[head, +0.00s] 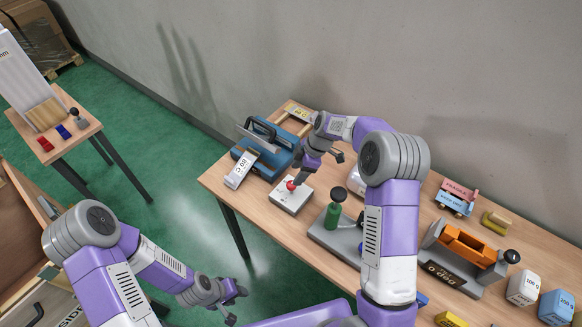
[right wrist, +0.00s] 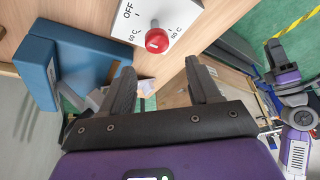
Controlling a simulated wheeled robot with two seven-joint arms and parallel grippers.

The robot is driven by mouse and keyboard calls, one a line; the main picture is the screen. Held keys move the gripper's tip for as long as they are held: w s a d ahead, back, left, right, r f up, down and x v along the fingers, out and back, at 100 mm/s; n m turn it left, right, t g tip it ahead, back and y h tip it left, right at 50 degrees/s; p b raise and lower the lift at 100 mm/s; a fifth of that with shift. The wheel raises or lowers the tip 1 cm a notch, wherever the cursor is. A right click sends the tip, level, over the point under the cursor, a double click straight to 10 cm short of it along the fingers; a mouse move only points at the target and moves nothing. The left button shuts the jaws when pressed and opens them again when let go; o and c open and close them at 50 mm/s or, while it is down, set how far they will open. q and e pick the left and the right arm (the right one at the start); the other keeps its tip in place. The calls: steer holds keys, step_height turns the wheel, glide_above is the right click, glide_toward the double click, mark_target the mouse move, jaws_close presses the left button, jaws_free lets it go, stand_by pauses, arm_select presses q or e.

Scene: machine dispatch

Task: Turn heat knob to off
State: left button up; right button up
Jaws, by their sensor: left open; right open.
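The heat knob is a red ball-topped knob (head: 291,185) on a white box (head: 285,203) on the wooden table. In the right wrist view the red knob (right wrist: 157,40) sits on a white face (right wrist: 178,12) marked OFF, 60 C and 90 C. Which mark it points at is unclear. My right gripper (head: 320,164) is open and empty, just behind and right of the knob in the head view. In its wrist view the knob lies ahead, between the lines of the two fingers (right wrist: 160,76), apart from them. My left gripper (head: 238,305) is open and empty, off the table's front side.
A blue machine (head: 258,160) with a 60 C card (head: 241,169) stands left of the box. A side table (head: 85,128) stands far left.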

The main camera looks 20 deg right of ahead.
mark_target(291, 188)
steer(key=shift+n, duration=0.4)
steer(key=x, duration=0.4)
steer(key=p+x, duration=0.1)
steer(key=x, duration=0.1)
steer(key=shift+d+f, duration=0.3)
steer(key=shift+f, duration=0.05)
steer(key=shift+c, duration=0.3)
steer(key=c, duration=1)
